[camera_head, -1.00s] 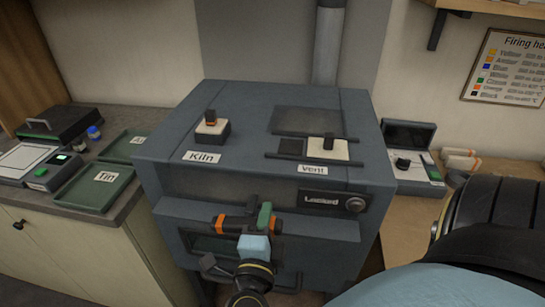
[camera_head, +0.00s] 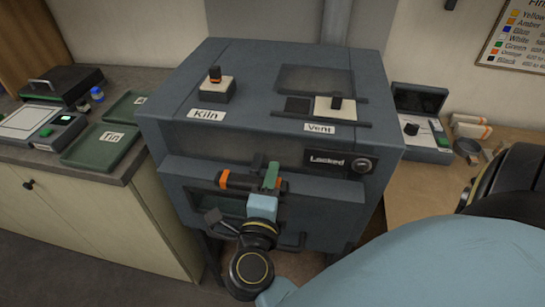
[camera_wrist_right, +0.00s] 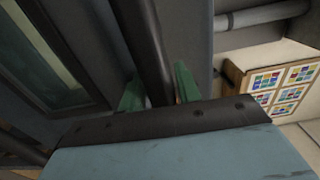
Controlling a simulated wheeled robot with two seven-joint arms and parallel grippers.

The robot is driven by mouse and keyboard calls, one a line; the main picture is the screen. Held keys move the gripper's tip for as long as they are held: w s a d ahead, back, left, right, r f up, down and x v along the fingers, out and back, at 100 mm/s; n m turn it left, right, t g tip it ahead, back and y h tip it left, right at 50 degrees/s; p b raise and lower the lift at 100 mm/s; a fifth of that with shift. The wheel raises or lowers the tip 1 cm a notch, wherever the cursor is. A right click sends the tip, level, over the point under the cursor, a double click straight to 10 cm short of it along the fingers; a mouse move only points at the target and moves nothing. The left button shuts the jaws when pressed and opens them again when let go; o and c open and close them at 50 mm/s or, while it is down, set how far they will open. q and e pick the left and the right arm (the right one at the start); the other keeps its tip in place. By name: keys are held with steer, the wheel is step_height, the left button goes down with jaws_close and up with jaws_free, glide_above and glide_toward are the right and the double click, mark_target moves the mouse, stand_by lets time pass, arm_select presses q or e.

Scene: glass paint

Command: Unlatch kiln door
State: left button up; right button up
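The kiln (camera_head: 190,125) is a grey-blue box in the middle of the head view. A sign (camera_head: 327,161) on its front reads "Locked", with a round knob (camera_head: 361,165) beside it. Below, a dark bar handle (camera_head: 245,183) with orange bands runs across the front of the door (camera_head: 315,205). My right gripper (camera_head: 270,178) is at this handle. In the right wrist view, its green fingertips (camera_wrist_right: 158,88) lie on either side of the dark bar, close against it, apparently shut on it. My left gripper is out of view.
On the kiln top are a "Kiln" switch (camera_head: 215,87) and a "Vent" slider (camera_head: 336,106). Green trays (camera_head: 95,150) lie on the left counter. A small device (camera_head: 420,128) stands on the wooden table at the right. My right arm covers the lower right.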

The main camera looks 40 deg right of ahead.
steer(key=shift+o, duration=0.8)
steer(key=shift+r, duration=0.1)
step_height(320, 180, up, 10)
steer(key=shift+f+p, duration=0.1)
steer(key=shift+p, duration=0.7)
